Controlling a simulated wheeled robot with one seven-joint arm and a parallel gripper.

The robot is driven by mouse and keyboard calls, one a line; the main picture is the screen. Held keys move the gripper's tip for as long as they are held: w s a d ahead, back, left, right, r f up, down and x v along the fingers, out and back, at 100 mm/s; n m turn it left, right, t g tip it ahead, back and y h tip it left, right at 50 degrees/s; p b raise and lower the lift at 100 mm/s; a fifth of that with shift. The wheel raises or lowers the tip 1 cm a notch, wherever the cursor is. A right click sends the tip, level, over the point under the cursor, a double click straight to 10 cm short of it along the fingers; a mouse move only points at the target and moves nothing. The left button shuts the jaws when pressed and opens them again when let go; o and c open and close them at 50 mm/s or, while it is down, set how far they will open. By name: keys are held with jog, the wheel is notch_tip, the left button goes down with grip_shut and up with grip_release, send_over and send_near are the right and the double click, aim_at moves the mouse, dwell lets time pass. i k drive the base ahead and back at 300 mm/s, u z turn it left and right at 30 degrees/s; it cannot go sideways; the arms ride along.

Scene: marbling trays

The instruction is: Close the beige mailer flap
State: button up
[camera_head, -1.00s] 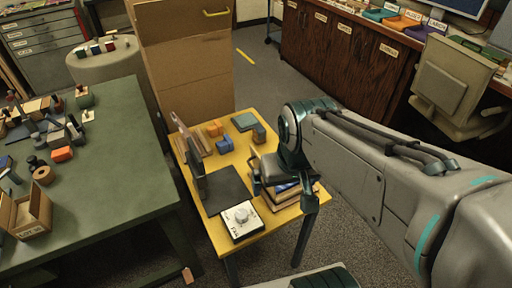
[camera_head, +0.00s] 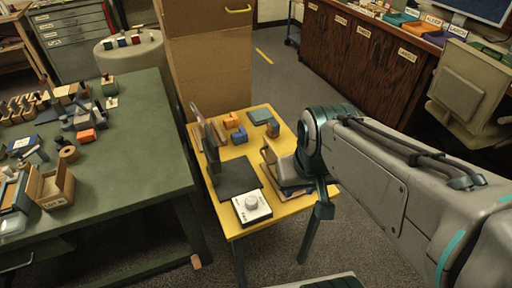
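A small beige, box-like thing (camera_head: 270,152) stands at the right side of the yellow table, partly behind my gripper; it looks like the mailer, but I cannot be sure. Its flap cannot be clearly told from its other panels. My gripper (camera_head: 291,184) is low over the right edge of the table, at the beige thing. The wrist and arm cover much of that spot. The fingers are small and dark, and I cannot make out a gap between them or whether they touch the beige thing.
The yellow table (camera_head: 284,211) also bears a dark hinged panel (camera_head: 237,178), a white device with a knob (camera_head: 251,207), and orange and blue blocks (camera_head: 238,136). A cluttered green table (camera_head: 135,145) stands at left. A tall cardboard-coloured cabinet (camera_head: 207,70) stands behind.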

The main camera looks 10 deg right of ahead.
aim_at(271, 158)
jog(key=k, duration=0.3)
jog(key=z, duration=1.1)
jog(key=i, duration=0.6)
jog(key=u, duration=0.55)
